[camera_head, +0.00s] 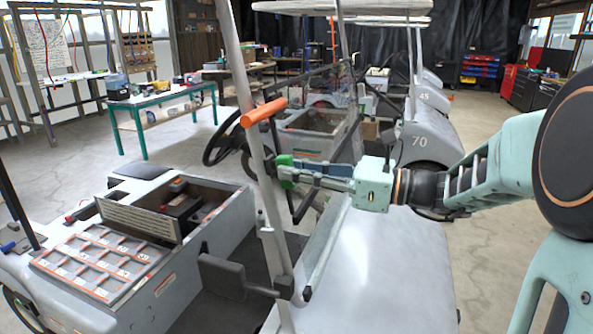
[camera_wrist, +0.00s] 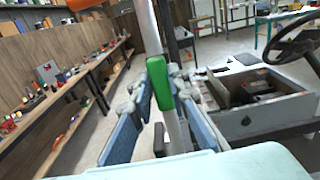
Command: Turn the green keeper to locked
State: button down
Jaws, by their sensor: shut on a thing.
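The green keeper (camera_head: 285,168) sits on the slanted grey roof post (camera_head: 262,160) of the nearest cart. In the wrist view the green keeper (camera_wrist: 160,84) stands upright between my two fingers, along the front of the post. My gripper (camera_head: 289,176) reaches in from the right and is shut on the keeper; its fingertips also show on both sides of it in the wrist view (camera_wrist: 161,88). The fingers hide part of the keeper in the head view. An orange handle (camera_head: 263,111) sticks out from the post above the keeper.
The cart's white front cowl (camera_head: 375,270) lies below my arm. Its open battery bay (camera_head: 190,205) is at left. A black steering wheel (camera_head: 222,138) is behind the post. More carts, one marked 70 (camera_head: 420,142), stand behind. A green-legged table (camera_head: 160,108) is at the back left.

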jog(key=shift+n, duration=0.4)
jog(key=n+g+b, duration=0.1)
jog(key=n+b, duration=0.1)
jog(key=n, duration=0.1)
jog(key=shift+w+d+f, duration=0.1)
jog(key=shift+w, duration=0.1)
jog(key=n+b, duration=0.1)
jog(key=n, duration=0.1)
jog(key=n+g+b, duration=0.1)
jog(key=n, duration=0.1)
jog(key=n+g, duration=0.1)
jog(key=n, duration=0.1)
jog(key=shift+w+n+b, duration=0.3)
jog(key=shift+n+b, duration=0.1)
jog(key=shift+w+r+n+g+h+b, duration=0.2)
jog(key=shift+n+b, duration=0.55)
jog(key=shift+n, duration=0.75)
jog(key=shift+s+r+n+g+h+b, duration=0.25)
jog(key=shift+n+b, duration=0.45)
jog(key=shift+n, duration=0.8)
jog(key=shift+w+r+n+g+h+b, duration=0.1)
jog(key=shift+w+r+n+h+b, duration=0.2)
jog(key=shift+n+b, duration=0.85)
jog(key=shift+n+p, duration=0.4)
jog(key=shift+n, duration=0.15)
jog(key=c, duration=1.8)
grip_release()
jog(key=shift+c, duration=0.2)
jog(key=shift+d, duration=0.1)
